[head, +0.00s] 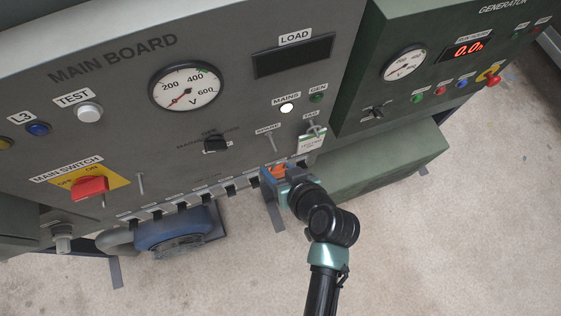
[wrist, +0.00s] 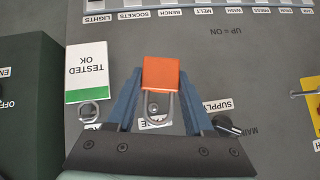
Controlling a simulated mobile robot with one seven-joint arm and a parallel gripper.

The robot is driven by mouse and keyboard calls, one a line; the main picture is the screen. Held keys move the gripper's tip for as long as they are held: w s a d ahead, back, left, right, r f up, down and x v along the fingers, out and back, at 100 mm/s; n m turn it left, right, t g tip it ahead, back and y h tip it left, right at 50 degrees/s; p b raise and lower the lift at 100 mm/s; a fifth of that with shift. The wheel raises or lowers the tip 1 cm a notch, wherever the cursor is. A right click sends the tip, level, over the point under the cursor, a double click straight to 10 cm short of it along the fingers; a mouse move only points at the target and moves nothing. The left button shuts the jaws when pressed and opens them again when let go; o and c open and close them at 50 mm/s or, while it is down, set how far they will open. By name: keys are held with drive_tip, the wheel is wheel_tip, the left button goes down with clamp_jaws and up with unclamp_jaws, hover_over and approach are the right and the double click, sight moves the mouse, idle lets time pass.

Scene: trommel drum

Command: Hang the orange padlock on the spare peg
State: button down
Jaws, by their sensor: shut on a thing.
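The orange padlock (head: 279,171) is held in my gripper (head: 284,177), in front of the lower edge of the main board. In the wrist view the padlock body (wrist: 161,73) sits between the two blue fingers, with its grey shackle pointing down the picture. The spare peg (head: 271,143) sticks out under its SPARE label (head: 268,129), above the padlock in the head view. In the wrist view a small round peg end (wrist: 153,107) shows inside the shackle outline. I cannot tell whether the shackle is around the peg or only in line with it.
A TESTED OK tag (head: 311,141) hangs on the peg just right of the spare peg. A black selector knob (head: 215,144) is to the left. A row of breakers (head: 207,196) lines the board's lower edge. The green generator cabinet (head: 365,110) stands at right.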

sight(264, 145)
drive_tip(key=shift+w+a+f+b, duration=0.2)
drive_tip(key=shift+w+a+b, duration=0.1)
drive_tip(key=shift+w, duration=0.6)
drive_tip(key=shift+w+a+f+b, duration=0.15)
drive_tip(key=shift+w+a+b, duration=0.15)
drive_tip(key=shift+w, duration=0.65)
drive_tip(key=shift+w+a+f+b, duration=0.2)
drive_tip(key=shift+w+a+b, duration=0.1)
drive_tip(key=shift+w, duration=0.6)
drive_tip(key=shift+c, duration=1)
unclamp_jaws()
drive_tip(key=shift+s, duration=0.1)
